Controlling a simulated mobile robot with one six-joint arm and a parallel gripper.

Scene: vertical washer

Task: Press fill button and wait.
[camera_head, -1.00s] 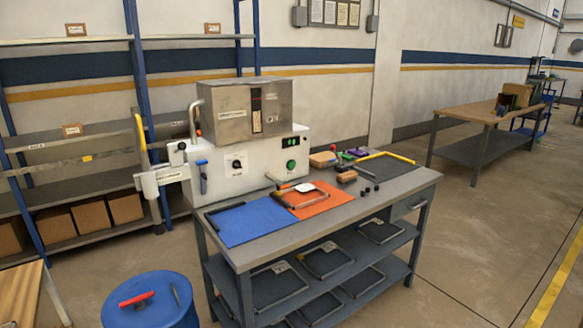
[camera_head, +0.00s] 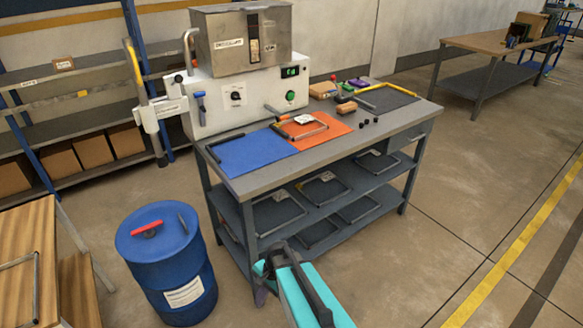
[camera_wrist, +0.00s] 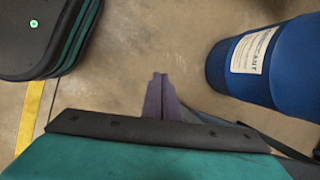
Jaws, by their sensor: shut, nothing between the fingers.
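The white washer body (camera_head: 262,108) stands at the back of the grey workbench (camera_head: 330,164), with a steel tank (camera_head: 222,44) on top. A round green button (camera_head: 290,96) sits on its front at the right, under a small black panel (camera_head: 290,72) with green lights. I cannot read a label on the button. My gripper (camera_head: 262,289) is low in front of the bench, well apart from the washer. In the wrist view its dark fingers (camera_wrist: 160,95) are together over bare floor, with nothing between them.
A blue drum (camera_head: 168,275) with a red-handled tool (camera_head: 146,229) stands left of my gripper. A wooden table (camera_head: 22,225) is at far left. Blue (camera_head: 252,155) and orange (camera_head: 322,130) mats lie on the bench. The floor to the right is clear.

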